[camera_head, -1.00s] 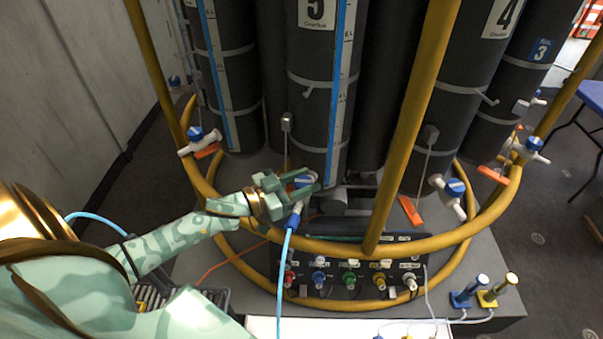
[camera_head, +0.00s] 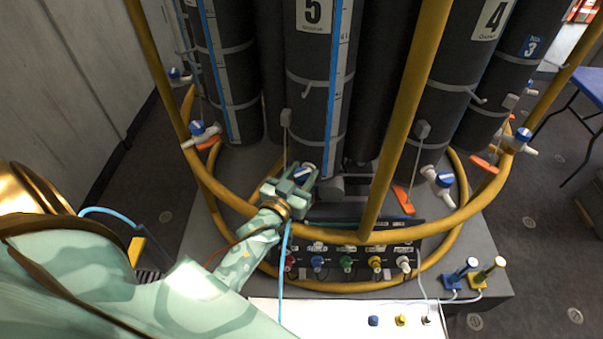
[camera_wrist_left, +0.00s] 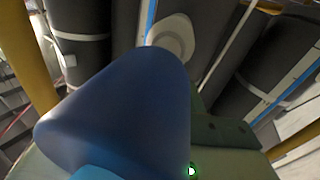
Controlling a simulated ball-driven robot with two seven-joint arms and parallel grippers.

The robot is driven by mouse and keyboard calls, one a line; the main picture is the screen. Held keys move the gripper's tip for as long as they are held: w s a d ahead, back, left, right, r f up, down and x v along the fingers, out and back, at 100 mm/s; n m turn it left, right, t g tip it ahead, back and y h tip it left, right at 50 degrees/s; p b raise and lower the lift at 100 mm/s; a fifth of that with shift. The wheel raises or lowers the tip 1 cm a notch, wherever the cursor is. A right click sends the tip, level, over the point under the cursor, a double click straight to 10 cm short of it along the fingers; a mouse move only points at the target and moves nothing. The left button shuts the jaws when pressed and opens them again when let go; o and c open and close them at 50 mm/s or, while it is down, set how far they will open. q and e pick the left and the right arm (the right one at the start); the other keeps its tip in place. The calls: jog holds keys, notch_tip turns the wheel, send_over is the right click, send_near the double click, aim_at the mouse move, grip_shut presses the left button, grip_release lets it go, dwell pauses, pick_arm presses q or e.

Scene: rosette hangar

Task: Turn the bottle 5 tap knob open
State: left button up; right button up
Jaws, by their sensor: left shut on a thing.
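Bottle 5 (camera_head: 308,70) is the dark cylinder with the white "5" label at the top middle of the head view. Its tap knob (camera_head: 303,174) is blue and white and sits low at the bottle's front. My left gripper (camera_head: 293,181) is shut on this knob, its green fingers around it. In the left wrist view the blue knob (camera_wrist_left: 125,115) fills the middle, very close, with a green finger (camera_wrist_left: 225,135) beside it at the right. A light blue hose hangs below the tap. My right gripper is not in view.
A yellow ring rail (camera_head: 330,236) runs in front of the bottles, with a yellow upright post (camera_head: 400,130) right of my gripper. Other taps (camera_head: 442,181) with orange tags stand to the right. A panel of coloured connectors (camera_head: 347,264) lies below.

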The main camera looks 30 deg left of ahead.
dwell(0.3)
pick_arm(q)
jog(key=o, duration=1)
jog(key=s, duration=0.5)
jog(key=s+d, duration=0.1)
jog(key=s, duration=1)
jog(key=shift+s+d, duration=0.15)
jog(key=shift+d, duration=0.05)
